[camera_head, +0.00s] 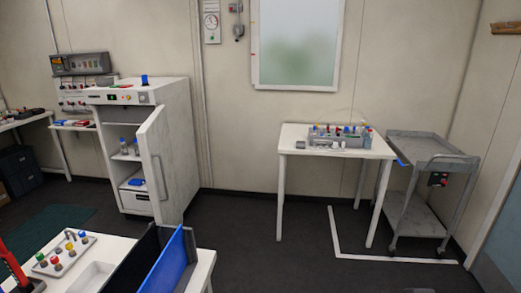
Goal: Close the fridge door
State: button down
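The fridge (122,97) is a white cabinet against the back wall at the left, with a control panel along its top front. Its door (172,155) stands open, swung out on the right side of the front. A grey vertical handle (161,177) shows on the door's outer face, near its free edge. Through the gap I see a shelf with small bottles (129,147) and a white box (134,197) with a blue item below. My gripper is not in view.
A white table (96,256) with a rack of coloured caps (63,252) and upright blue and black panels stands in the near left. Another table (337,143) and a grey cart (425,148) stand at the right. Dark floor (245,215) is clear between them.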

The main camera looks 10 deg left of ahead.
aim_at(153, 137)
jog(key=i+u, duration=0.5)
jog(key=i+l+u, duration=0.15)
jog(key=i+u, duration=0.3)
jog(key=i+l+u, duration=0.3)
jog(key=i+u, duration=0.2)
jog(key=i+l+z, duration=0.1)
jog(key=i, duration=0.2)
jog(key=i+l+z, duration=0.1)
jog(key=i+l, duration=0.1)
jog(key=i, duration=0.1)
